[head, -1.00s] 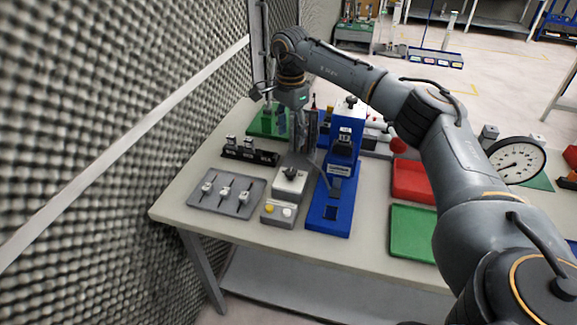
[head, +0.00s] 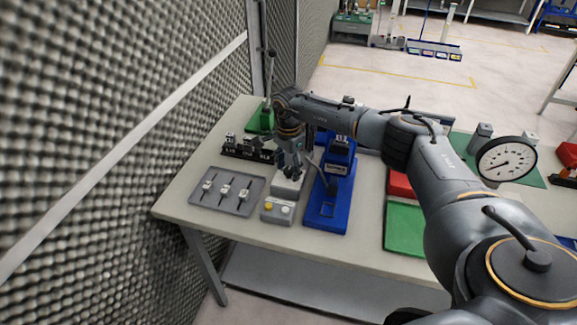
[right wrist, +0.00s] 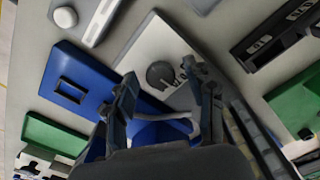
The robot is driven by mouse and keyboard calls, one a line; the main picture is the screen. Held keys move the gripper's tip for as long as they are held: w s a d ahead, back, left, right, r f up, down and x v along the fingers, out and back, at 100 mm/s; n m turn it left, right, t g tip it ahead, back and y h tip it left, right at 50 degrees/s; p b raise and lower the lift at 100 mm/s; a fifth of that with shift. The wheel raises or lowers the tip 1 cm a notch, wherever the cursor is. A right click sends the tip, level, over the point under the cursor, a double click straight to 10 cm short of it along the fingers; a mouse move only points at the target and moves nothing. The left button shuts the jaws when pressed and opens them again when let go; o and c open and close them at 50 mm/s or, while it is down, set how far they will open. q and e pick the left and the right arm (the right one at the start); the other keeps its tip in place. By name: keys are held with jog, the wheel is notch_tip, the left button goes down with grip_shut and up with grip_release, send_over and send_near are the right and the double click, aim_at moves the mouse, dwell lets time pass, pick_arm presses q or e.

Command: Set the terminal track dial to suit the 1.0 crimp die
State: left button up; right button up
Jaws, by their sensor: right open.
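The dark round dial (right wrist: 160,74) sits on top of a light grey box (right wrist: 158,42) in the right wrist view. Marks beside the dial are too small to read. My right gripper (head: 291,172) points down just above the box. In the right wrist view its open fingers (right wrist: 165,90) are on either side of the dial, apart from it as far as I can tell. My left gripper is out of view.
A black rack (head: 247,152) with several dies stands behind a grey tray (head: 226,192) of three slider-like pieces. A button box (head: 277,211) is in front of the dial box. A green bin (head: 404,229) and red bin (head: 399,184) lie right of the press.

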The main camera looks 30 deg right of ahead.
jog(key=shift+c, duration=0.2)
grip_shut()
jog(key=m+b, duration=0.1)
jog(key=m, duration=0.2)
jog(key=shift+m, duration=0.3)
jog(key=m+b, duration=0.1)
jog(key=m, duration=0.4)
jog(key=shift+w, duration=0.1)
jog(key=shift+r+m, duration=0.1)
jog(key=shift+m, duration=0.2)
jog(key=shift+o, duration=0.2)
grip_release()
